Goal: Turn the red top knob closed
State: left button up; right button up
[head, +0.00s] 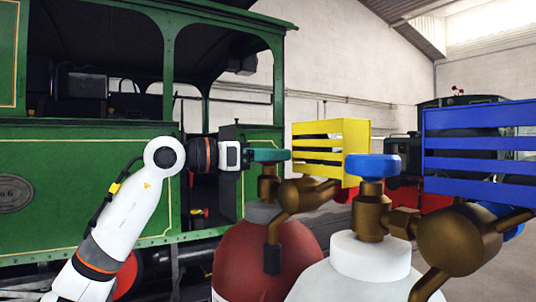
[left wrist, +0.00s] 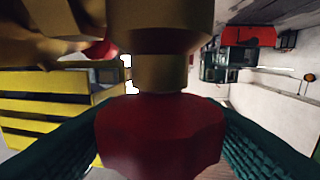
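The red top knob (left wrist: 160,140) sits on a brass valve stem (left wrist: 158,75) in the left wrist view. My left gripper (left wrist: 160,120) has one dark green finger along each side of the knob, and both fingers appear to press on it. In the head view my left gripper (head: 268,155) reaches in level from the left at the top of the brass valve (head: 268,184) on the red cylinder (head: 265,255). There its finger hides the knob. My right gripper is not in view.
A white cylinder (head: 355,270) with a blue knob (head: 372,166) stands close at the right. A yellow slatted crate (head: 330,150) and a blue slatted crate (head: 480,150) are behind the valves. A green steam tram (head: 85,190) fills the left side.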

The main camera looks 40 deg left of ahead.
pick_arm(q)
jog(key=shift+r, duration=0.1)
jog(key=shift+c, duration=0.3)
jog(key=shift+m+h, duration=0.3)
jog(key=shift+h, duration=0.1)
jog(key=shift+m+g+h+p, duration=0.3)
jog(key=shift+g+h+p, duration=0.05)
jog(key=shift+g+h, duration=0.05)
jog(key=m+g+h, duration=0.1)
jog(key=m+g+h+p, duration=0.2)
jog(key=h, duration=0.1)
jog(key=shift+r, duration=0.25)
jog(key=m+g+h+p, duration=0.2)
jog(key=m+g+p, duration=0.1)
jog(key=g, duration=0.1)
jog(key=m+g+h+p, duration=0.2)
jog(key=m+g+p, duration=0.1)
jog(key=g+p, duration=0.1)
jog(key=shift+r+m+g+h, duration=0.1)
jog(key=shift+m+g+h, duration=0.2)
jog(key=shift+h, duration=0.1)
jog(key=shift+m+g+p, duration=0.65)
jog(key=shift+m+g, duration=0.05)
jog(key=shift+g, duration=0.4)
jog(key=shift+f+m+g+p, duration=0.25)
jog(key=shift+m+g, duration=0.55)
jog(key=shift+g, duration=0.6)
